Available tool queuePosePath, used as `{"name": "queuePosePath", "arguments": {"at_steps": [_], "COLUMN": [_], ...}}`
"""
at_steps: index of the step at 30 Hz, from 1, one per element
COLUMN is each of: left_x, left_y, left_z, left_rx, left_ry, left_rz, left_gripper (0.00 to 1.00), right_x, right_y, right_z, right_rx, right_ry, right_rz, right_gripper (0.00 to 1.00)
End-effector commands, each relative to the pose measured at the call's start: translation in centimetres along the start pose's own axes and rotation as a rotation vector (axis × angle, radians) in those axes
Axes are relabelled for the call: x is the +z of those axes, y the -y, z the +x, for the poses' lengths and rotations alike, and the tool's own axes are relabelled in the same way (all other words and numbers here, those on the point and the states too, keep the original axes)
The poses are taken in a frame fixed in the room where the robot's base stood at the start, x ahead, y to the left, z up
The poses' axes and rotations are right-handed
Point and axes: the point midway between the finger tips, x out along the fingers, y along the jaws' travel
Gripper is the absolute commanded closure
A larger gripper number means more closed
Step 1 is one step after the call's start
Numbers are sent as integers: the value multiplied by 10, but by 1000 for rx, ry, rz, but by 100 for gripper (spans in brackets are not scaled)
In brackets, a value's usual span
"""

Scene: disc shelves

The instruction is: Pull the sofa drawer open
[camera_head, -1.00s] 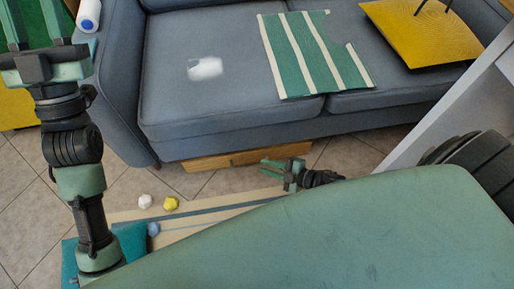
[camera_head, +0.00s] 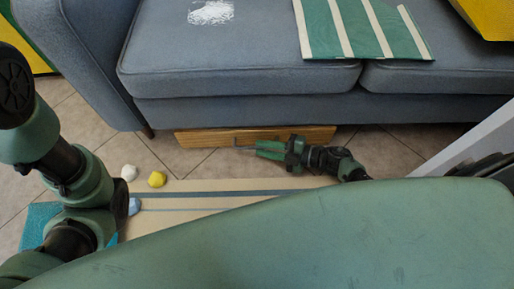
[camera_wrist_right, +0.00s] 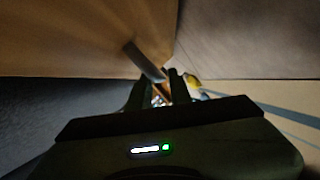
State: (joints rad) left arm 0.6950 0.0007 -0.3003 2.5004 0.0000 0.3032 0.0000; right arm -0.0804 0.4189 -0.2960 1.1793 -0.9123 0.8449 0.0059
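The sofa drawer (camera_head: 200,139) is a low wooden front under the grey-blue sofa (camera_head: 250,112). A grey bar handle (camera_wrist_right: 143,60) stands off its wooden face (camera_wrist_right: 70,35) in the right wrist view. My right gripper (camera_head: 262,149) is close in front of the drawer's middle, reaching in from the right. In the wrist view its fingers (camera_wrist_right: 160,85) are apart, with the handle's near end at the gap between the tips. Contact with the handle cannot be told. My left arm shows at the left of the head view, but its gripper is out of the picture.
A beige striped mat (camera_head: 220,190) lies on the tiled floor before the drawer. A white lump (camera_head: 129,172), a yellow lump (camera_head: 157,179) and a blue one (camera_head: 134,206) lie at left. A green striped cloth (camera_head: 355,30) is on the sofa. A white panel (camera_head: 455,145) stands at right.

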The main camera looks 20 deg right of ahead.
Motion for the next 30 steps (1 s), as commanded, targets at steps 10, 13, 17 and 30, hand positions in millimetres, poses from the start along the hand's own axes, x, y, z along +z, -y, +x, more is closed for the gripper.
{"name": "queuePosePath", "arguments": {"at_steps": [10,13,17,30], "left_x": [-5,-5,-5,-5], "left_y": [-3,-3,-3,-3], "left_z": [-11,-11,-11,-11], "left_rx": [1,1,1,2], "left_ry": [-3,-3,-3,-3], "left_rz": [1,1,1,0], "left_gripper": [64,64,64,64], "right_x": [0,0,0,0], "right_y": [1,0,0,0], "right_z": [29,29,29,28], "right_rx": [0,0,0,0], "right_ry": [1,1,1,1], "right_rz": [1,1,1,1], "right_gripper": [80,80,89,100]}}
